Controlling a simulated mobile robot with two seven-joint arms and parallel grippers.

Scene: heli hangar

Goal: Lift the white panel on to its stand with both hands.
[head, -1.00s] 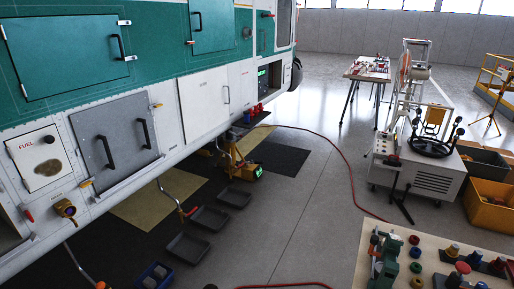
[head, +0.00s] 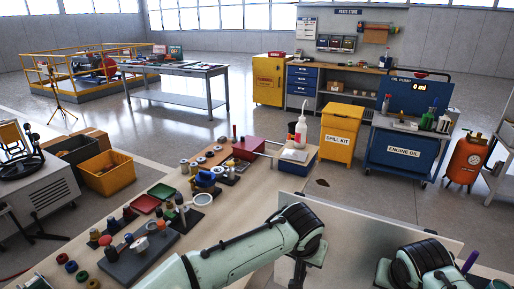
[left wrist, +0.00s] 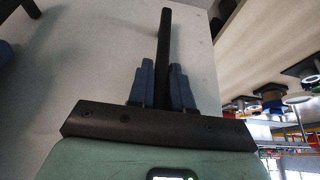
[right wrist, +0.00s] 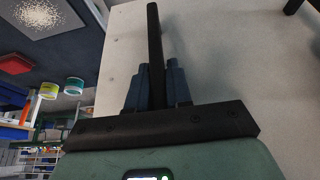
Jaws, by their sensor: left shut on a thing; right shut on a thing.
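The white panel (head: 365,226) is a large flat pale sheet at the lower right of the head view, at the worktop's end and behind my two wrists. It fills much of the left wrist view (left wrist: 85,75) and right wrist view (right wrist: 225,65). My left gripper (left wrist: 163,75) is shut on a black bar handle (left wrist: 165,32) on the panel's face. My right gripper (right wrist: 157,75) is shut on a second black bar handle (right wrist: 153,30). In the head view my wrists hide the handles and part of the panel. I cannot make out the stand.
Beyond are a yellow spill kit bin (head: 340,132), a blue engine oil cart (head: 403,150) and an orange cylinder (head: 466,160). Open floor lies further back.

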